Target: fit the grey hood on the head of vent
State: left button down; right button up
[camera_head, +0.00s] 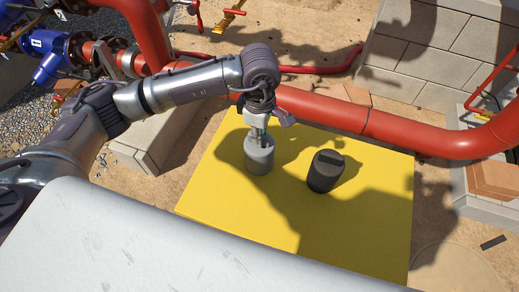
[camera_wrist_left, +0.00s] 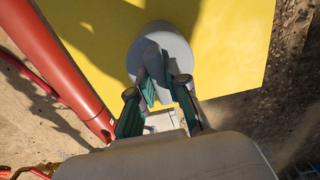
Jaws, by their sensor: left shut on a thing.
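The grey hood (camera_head: 260,158) is a light grey cylinder at the yellow surface's left part. My left gripper (camera_head: 258,136) is above it, pointing down, shut on its top. In the left wrist view the hood's round top (camera_wrist_left: 176,40) lies beyond the fingers (camera_wrist_left: 162,92), which close on a raised grip at its middle. I cannot tell whether the hood rests on the surface or hangs just above it. A black cylinder (camera_head: 325,172) with a raised bar on top stands to its right, apart from it. I cannot make out the vent. My right gripper is not in view.
The yellow surface (camera_head: 375,225) has free room at right and front. A thick red pipe (camera_head: 400,132) runs behind it. Grey block walls (camera_head: 420,55) stand at the back right, and blue and red valves (camera_head: 65,50) at the left.

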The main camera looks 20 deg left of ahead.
pick_arm(q)
jog(key=shift+r+p, duration=1.45)
jog(key=shift+r, duration=2.1)
jog(key=c, duration=1.8)
grip_release()
grip_shut()
jog(key=shift+r, duration=0.1)
